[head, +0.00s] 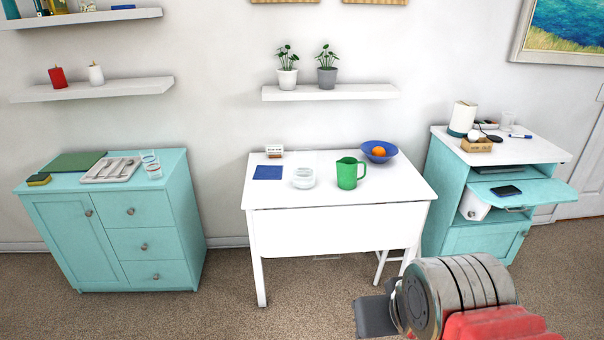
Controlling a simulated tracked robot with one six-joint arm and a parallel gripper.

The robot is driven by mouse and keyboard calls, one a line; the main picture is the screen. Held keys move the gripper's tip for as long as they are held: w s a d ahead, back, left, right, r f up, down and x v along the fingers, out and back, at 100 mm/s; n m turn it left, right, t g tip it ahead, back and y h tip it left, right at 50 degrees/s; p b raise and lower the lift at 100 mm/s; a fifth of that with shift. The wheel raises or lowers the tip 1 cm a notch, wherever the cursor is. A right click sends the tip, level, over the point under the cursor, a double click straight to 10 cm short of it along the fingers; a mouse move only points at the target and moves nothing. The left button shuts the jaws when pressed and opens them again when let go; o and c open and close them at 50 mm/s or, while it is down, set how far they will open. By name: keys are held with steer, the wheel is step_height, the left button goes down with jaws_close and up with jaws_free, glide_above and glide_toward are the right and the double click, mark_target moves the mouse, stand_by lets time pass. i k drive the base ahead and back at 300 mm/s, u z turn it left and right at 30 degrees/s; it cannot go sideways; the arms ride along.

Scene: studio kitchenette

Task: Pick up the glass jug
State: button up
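A green jug (348,173) with a handle on its right side stands upright on the white table (400,194) in the middle of the head view. It looks mostly opaque, and I cannot tell if it is glass. A clear, low glass vessel (303,178) stands just left of it, apart from it. My gripper (374,316) shows at the bottom, right of centre, in front of and well away from the table. Only a dark grey part of it is seen, and its fingers are not clear. I see nothing held in it.
A blue bowl (379,151) with an orange (379,152) stands behind the jug to the right. A blue cloth (268,172) and a small white box (274,151) lie at the left. Teal cabinets (110,225) flank the table. Carpet in front is clear.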

mark_target(305, 160)
steer(key=u, duration=0.35)
steer(key=i, duration=0.65)
steer(key=u, duration=0.6)
steer(key=i, duration=2)
steer(key=z, duration=0.4)
